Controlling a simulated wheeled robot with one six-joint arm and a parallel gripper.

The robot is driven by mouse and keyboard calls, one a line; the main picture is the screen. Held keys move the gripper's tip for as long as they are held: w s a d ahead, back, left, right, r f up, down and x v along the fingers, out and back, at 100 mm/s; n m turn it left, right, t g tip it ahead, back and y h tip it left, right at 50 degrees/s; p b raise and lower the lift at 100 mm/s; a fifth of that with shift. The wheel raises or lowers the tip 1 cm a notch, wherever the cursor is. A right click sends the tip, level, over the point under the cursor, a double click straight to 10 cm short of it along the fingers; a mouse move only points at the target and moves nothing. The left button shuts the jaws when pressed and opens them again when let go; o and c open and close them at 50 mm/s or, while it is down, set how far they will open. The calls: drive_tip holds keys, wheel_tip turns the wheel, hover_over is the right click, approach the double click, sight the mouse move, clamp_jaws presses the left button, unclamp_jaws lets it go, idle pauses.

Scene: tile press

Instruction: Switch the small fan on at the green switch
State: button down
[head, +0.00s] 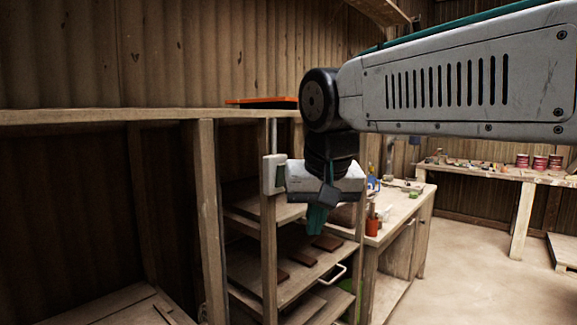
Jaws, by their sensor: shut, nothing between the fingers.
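A pale switch box (269,176) with a green switch (281,178) on its right-hand side is fixed to a wooden post of the shelf rack. A thin grey conduit runs up from the box. My gripper (317,221) hangs from my arm just right of the box in the picture, with its teal fingers pointing down and shut, holding nothing. The fingertips are lower in the picture than the green switch. I cannot tell how far they are from it in depth. I cannot make out the small fan in this view.
The wooden rack (206,225) holds several dark red tiles on its shelves. An orange tray (265,101) lies on the ledge above. A workbench (402,205) with an orange cup (372,226) stands behind at right. Open floor (470,270) is at the right.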

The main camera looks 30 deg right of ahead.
drive_tip(key=w+d+r+m+t, duration=0.1)
drive_tip(key=w+r+m, duration=0.1)
drive_tip(key=r+m, duration=0.2)
drive_tip(key=w+d+r+m+t+h, duration=0.1)
drive_tip(key=w+d+r+m+t, duration=0.1)
drive_tip(key=r, duration=0.8)
drive_tip(key=shift+w+d+m+h, duration=0.3)
drive_tip(key=shift+w+m, duration=0.55)
drive_tip(key=shift+m, duration=0.35)
drive_tip(key=shift+f, duration=0.2)
approach(281, 175)
drive_tip(key=d+x, duration=0.1)
drive_tip(key=x, duration=0.5)
drive_tip(key=shift+s+d, duration=0.15)
drive_tip(key=shift+s, duration=0.15)
